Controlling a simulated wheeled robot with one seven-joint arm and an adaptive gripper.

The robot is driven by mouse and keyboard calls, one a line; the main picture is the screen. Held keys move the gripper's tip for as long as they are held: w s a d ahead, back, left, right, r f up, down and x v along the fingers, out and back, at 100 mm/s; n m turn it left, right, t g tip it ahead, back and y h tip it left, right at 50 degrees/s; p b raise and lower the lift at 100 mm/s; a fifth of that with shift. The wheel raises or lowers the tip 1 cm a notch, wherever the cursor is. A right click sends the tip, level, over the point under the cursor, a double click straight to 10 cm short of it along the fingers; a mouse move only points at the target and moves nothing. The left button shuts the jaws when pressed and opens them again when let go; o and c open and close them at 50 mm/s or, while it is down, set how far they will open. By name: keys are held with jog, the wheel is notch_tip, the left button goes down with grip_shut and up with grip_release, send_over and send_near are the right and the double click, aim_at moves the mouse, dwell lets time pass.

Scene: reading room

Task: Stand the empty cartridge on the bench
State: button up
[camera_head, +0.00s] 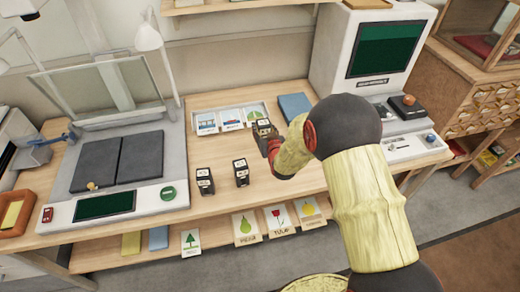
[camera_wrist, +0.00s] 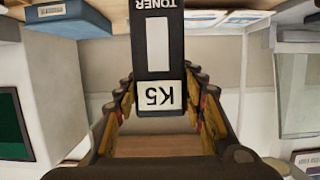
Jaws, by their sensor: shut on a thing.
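A black toner cartridge with a white label reading K5 (camera_wrist: 157,50) is between the fingers of my gripper (camera_wrist: 160,100) in the wrist view. The fingers are shut on it from both sides. In the head view the held cartridge (camera_head: 263,127) shows at the tip of my gripper (camera_head: 268,141), over the back middle of the wooden bench (camera_head: 225,207). I cannot tell whether its base touches the bench. Two similar dark cartridges stand upright on the bench to the left and front: one on the left (camera_head: 205,181), one on the right (camera_head: 241,173). Which cartridge is empty does not show.
A tray of picture cards (camera_head: 229,118) and a blue book (camera_head: 295,106) lie behind. A scanner with black panels (camera_head: 117,165) is at left. A machine with a green screen (camera_head: 386,50) is at right. The bench front has free room.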

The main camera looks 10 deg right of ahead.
notch_tip(320, 180, down, 9)
jog(key=shift+w+r+b, duration=0.1)
jog(key=shift+r+b, duration=0.1)
jog(key=shift+b, duration=0.85)
jog(key=shift+r, duration=0.1)
jog(key=o, duration=1)
jog(key=shift+f, duration=0.25)
jog(key=o, duration=0.5)
jog(key=shift+c, duration=0.2)
jog(key=shift+r, duration=0.1)
